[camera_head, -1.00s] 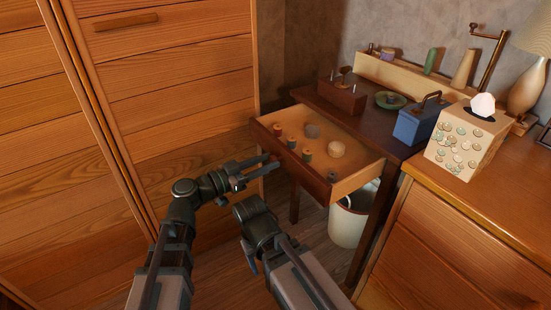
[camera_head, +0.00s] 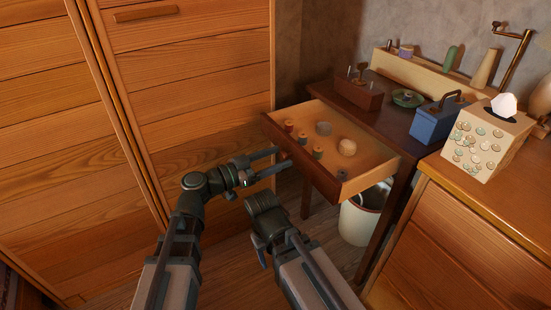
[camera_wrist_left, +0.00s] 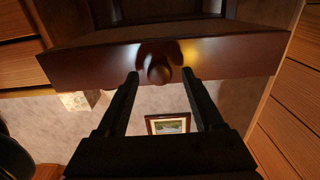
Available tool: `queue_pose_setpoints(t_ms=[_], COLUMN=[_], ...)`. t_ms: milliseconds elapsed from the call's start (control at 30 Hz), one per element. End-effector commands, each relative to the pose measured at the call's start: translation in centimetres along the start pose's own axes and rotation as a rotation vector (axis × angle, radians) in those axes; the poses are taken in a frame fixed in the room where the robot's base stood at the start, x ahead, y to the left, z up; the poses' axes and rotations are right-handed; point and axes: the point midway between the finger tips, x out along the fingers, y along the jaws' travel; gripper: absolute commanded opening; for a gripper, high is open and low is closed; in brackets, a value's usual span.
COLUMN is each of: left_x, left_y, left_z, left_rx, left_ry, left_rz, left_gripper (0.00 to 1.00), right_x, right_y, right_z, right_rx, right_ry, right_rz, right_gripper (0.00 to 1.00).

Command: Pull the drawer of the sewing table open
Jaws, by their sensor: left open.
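The sewing table (camera_head: 385,107) is dark wood, and its drawer (camera_head: 375,160) stands well out with its inside showing. Several thread spools and round items lie in the drawer. My left gripper (camera_head: 283,157) is at the outer face of the drawer front (camera_head: 315,178). In the left wrist view, the round dark knob (camera_wrist_left: 158,74) sits between the tips of its two spread fingers, with a gap on each side. The knob is hidden in the head view. My right arm shows at bottom centre; its gripper cannot be made out.
A tall slatted wood cabinet (camera_head: 190,90) stands left. A wooden chest (camera_head: 470,235) with a tissue box (camera_head: 487,140) stands right. A white bin (camera_head: 358,222) sits under the table. A blue box (camera_head: 437,120) stands on the tabletop. Open floor lies before the drawer.

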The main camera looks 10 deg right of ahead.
Motion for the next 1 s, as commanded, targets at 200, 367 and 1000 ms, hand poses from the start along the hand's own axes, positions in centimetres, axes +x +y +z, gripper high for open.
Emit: queue_pose_setpoints(t_ms=[200, 367, 1000], left_x=[-1.1, -4.2, -13.7], left_y=[0.1, 0.1, 0.0], left_z=[0.0, 0.0, 0.0], left_rx=[0.000, 0.000, 0.000], left_ry=[0.000, 0.000, 0.000], left_rz=[-0.001, -0.005, -0.001], left_gripper=[0.69, 0.69, 0.69], right_x=[0.0, 0.0, 0.0], right_y=[0.0, 0.0, 0.0], right_z=[0.0, 0.0, 0.0], right_rx=[0.000, 0.000, 0.000], right_ry=[0.000, 0.000, 0.000], right_rz=[0.000, 0.000, 0.000], right_gripper=[0.62, 0.62, 0.62])
